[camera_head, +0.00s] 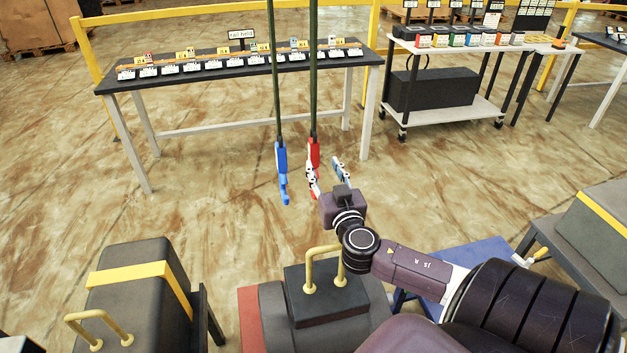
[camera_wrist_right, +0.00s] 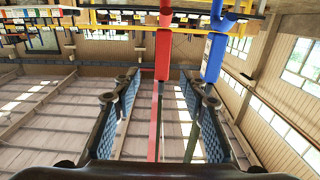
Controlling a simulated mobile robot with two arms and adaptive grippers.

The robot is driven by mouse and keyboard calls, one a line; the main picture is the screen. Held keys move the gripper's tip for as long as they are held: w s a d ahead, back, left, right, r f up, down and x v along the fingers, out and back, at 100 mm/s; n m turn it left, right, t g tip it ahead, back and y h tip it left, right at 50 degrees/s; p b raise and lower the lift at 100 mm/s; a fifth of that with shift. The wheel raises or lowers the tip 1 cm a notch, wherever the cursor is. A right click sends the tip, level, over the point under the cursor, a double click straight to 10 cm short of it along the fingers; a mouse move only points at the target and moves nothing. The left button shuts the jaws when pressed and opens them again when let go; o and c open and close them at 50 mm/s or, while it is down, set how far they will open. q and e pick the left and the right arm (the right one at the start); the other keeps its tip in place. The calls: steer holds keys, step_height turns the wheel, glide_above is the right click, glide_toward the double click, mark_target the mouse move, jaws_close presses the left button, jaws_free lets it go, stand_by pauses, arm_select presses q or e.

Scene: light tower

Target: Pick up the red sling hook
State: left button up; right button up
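The red sling hook (camera_head: 314,152) hangs on a dark green strap, just right of the blue sling hook (camera_head: 281,165). My right gripper (camera_head: 326,174) is open, and its fingers reach the red hook's lower part, which they partly hide. In the right wrist view, the red hook (camera_wrist_right: 163,55) shows in the gap between the open fingers of the right gripper (camera_wrist_right: 158,90), with its strap running down through the gap. The blue hook (camera_wrist_right: 214,58) shows beyond the right-hand finger there. Contact with the red hook cannot be told. My left gripper is out of view.
A dark table (camera_head: 200,76) with labelled items stands behind the hooks. A white cart (camera_head: 455,112) holding a black box stands at the back right. Grey blocks with yellow handles (camera_head: 140,290) stand in front. The floor between is open.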

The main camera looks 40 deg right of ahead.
mark_target(315, 149)
steer(key=x, duration=0.2)
steer(key=p+x, duration=0.1)
steer(key=x, duration=0.1)
steer(key=p+x, duration=0.1)
steer(key=x, duration=0.1)
steer(key=shift+w+a+r, duration=0.1)
steer(key=shift+w+r, duration=0.2)
steer(key=shift+w+f, duration=0.15)
steer(key=shift+w, duration=0.2)
jaws_close()
steer(key=shift+d, duration=0.25)
